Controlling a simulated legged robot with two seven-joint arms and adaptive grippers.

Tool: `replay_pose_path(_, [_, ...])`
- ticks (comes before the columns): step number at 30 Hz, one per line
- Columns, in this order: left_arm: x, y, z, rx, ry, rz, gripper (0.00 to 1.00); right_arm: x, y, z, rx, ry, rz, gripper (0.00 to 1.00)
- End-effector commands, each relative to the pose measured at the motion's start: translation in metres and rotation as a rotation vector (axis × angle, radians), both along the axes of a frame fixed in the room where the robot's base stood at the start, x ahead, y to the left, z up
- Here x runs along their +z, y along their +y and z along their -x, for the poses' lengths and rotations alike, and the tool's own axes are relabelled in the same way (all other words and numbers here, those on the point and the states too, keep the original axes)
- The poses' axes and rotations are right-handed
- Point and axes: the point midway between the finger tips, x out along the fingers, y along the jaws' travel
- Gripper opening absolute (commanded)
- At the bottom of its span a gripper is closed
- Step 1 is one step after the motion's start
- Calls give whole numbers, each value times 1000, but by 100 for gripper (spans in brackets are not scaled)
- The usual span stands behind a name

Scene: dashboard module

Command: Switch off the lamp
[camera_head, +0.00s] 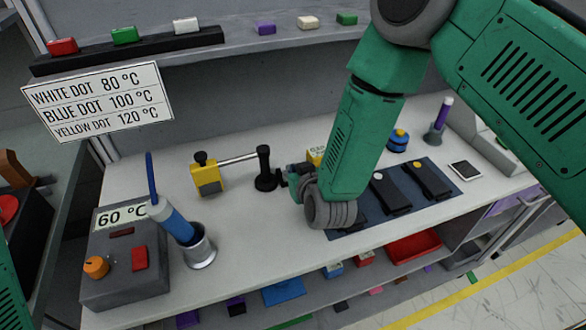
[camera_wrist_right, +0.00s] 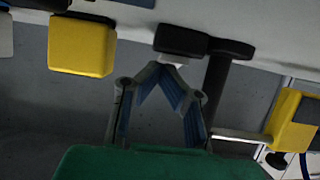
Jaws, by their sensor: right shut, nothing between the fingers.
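I cannot tell which object is the lamp. A yellow block with a black knob (camera_head: 207,178) is joined by a metal rod to a black stand (camera_head: 265,168). My right gripper (camera_head: 283,179) is just right of this stand, low over the bench, partly hidden by my wrist. In the right wrist view its fingertips (camera_wrist_right: 160,68) meet in a point, shut and empty. That view shows the black stand (camera_wrist_right: 218,95) close by and a small black part with a white piece (camera_wrist_right: 179,42) ahead of the tips. Contact cannot be told. My left gripper is out of view.
A grey control box (camera_head: 125,285) with an orange knob and red switch stands left, beside a blue tool (camera_head: 173,221) in a metal holder. Another yellow block (camera_wrist_right: 82,45) is near the gripper. A dark mat (camera_head: 445,180) with black items lies right.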

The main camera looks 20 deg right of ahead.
Motion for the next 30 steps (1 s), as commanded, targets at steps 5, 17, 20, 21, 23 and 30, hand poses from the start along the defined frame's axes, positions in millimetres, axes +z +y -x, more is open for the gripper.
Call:
replay_pose_path(5, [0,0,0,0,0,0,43,-2,1,1,0,9,3,0])
replay_pose_path(17, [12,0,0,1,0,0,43,14,1,1,2,7,0,0])
replay_pose_path(20, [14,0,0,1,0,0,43,16,0,1,1,7,1,0])
replay_pose_path(21, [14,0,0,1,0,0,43,15,0,1,1,7,1,0])
replay_pose_path(23, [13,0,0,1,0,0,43,15,0,1,1,7,1,0])
replay_pose_path(30, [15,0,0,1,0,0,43,17,0,0,0,6,1,0])
